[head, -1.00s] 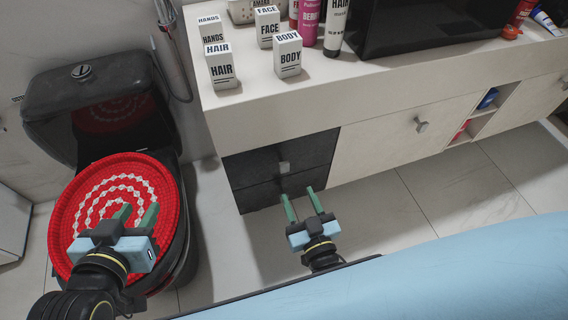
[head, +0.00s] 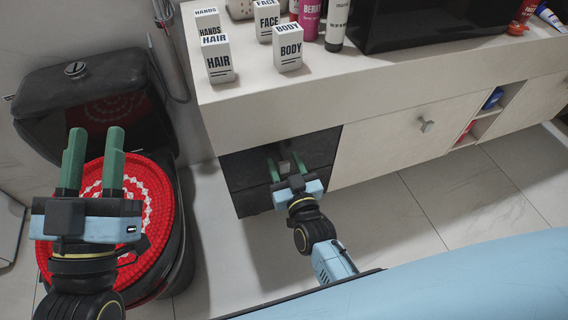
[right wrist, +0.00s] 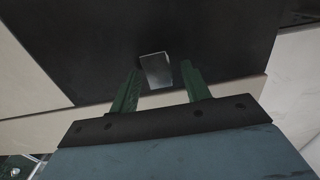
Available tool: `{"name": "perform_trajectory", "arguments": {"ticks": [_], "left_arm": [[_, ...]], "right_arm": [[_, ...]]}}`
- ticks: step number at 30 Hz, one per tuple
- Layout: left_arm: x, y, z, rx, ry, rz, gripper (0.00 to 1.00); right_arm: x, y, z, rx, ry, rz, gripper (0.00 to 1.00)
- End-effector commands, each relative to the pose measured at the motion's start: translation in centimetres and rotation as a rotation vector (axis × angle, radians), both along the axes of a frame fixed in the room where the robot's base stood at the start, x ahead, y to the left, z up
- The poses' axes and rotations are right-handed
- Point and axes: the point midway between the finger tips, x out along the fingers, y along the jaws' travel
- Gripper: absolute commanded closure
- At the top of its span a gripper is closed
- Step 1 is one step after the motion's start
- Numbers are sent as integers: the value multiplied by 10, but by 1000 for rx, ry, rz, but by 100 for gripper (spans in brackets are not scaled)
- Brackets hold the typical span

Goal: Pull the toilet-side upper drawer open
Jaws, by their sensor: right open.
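The toilet-side upper drawer (head: 245,165) is the dark panel under the left end of the counter, and it looks shut. Its small grey knob (right wrist: 155,70) shows in the right wrist view between the fingertips. My right gripper (head: 284,170) is open in front of the drawer, with a finger on each side of the knob; I cannot tell whether they touch it. It also shows in the right wrist view (right wrist: 160,82). My left gripper (head: 93,150) is open and empty above the red toilet lid (head: 150,190). The lower dark drawer (head: 250,200) is partly hidden by my right gripper.
The black toilet (head: 90,95) stands left of the cabinet. Small boxes (head: 217,60) and bottles stand on the counter (head: 260,95). A light cabinet door (head: 385,145) with a knob is to the right. Tiled floor (head: 400,205) in front is clear.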

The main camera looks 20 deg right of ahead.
Motion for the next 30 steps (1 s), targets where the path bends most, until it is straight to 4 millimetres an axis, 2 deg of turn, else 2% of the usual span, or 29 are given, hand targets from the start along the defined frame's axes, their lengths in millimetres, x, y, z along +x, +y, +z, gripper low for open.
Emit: {"name": "perform_trajectory", "arguments": {"ticks": [5,14,24,25,30], "left_arm": [[-4,0,7,-17,-54,-2,64],[-5,0,8,-19,-61,-2,64],[-4,0,8,-19,-60,-2,64],[-4,0,8,-19,-60,-2,64],[-4,0,7,-19,-59,-3,64]], "right_arm": [[7,0,0,1,-1,0,53],[8,0,1,1,0,0,53],[8,0,0,1,0,0,97],[8,0,0,1,0,0,100],[8,0,0,0,0,0,100]]}}
